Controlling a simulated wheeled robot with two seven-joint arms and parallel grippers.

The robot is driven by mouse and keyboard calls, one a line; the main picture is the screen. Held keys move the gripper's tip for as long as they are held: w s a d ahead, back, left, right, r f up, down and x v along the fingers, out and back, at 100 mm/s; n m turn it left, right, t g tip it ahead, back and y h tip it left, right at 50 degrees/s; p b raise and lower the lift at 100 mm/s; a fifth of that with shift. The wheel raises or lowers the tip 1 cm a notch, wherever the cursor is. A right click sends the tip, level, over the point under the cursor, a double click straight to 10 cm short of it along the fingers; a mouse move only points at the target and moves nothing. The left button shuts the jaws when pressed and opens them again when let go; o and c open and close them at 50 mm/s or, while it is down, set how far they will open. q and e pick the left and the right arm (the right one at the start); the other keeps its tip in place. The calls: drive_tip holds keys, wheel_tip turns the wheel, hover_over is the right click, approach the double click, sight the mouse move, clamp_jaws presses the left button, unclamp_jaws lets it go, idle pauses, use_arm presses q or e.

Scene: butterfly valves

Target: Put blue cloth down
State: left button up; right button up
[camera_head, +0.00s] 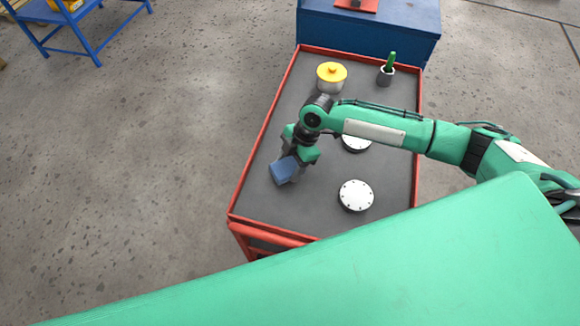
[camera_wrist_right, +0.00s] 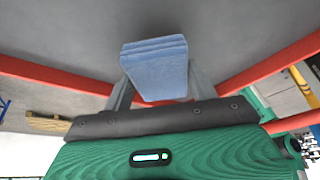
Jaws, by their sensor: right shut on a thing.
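The blue cloth (camera_head: 285,170) is a small folded block at the left part of the grey cart top. My right gripper (camera_head: 291,160) is shut on it from above. In the right wrist view the cloth (camera_wrist_right: 155,68) sits between the two fingers (camera_wrist_right: 157,85), with the grey surface beyond it. I cannot tell whether the cloth touches the cart top. My left gripper is not in view.
The red-rimmed cart (camera_head: 257,203) also holds a white flanged disc (camera_head: 356,195), another disc (camera_head: 356,144) partly behind my arm, a yellow-lidded pot (camera_head: 331,76) and a grey cup (camera_head: 385,77) with a green item. A blue cabinet (camera_head: 400,42) stands behind.

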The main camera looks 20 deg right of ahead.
sight(293, 163)
wheel_tip(293, 163, down, 2)
drive_tip(key=shift+f, duration=0.35)
drive_tip(key=shift+f, duration=0.15)
drive_tip(key=o, duration=0.9)
drive_tip(key=shift+o, duration=0.2)
drive_tip(key=shift+d+r, duration=0.15)
drive_tip(key=shift+r, duration=0.25)
drive_tip(key=b+v, duration=0.2)
drive_tip(key=v, duration=0.9)
drive_tip(key=shift+r, duration=0.25)
drive_tip(key=shift+w, duration=0.1)
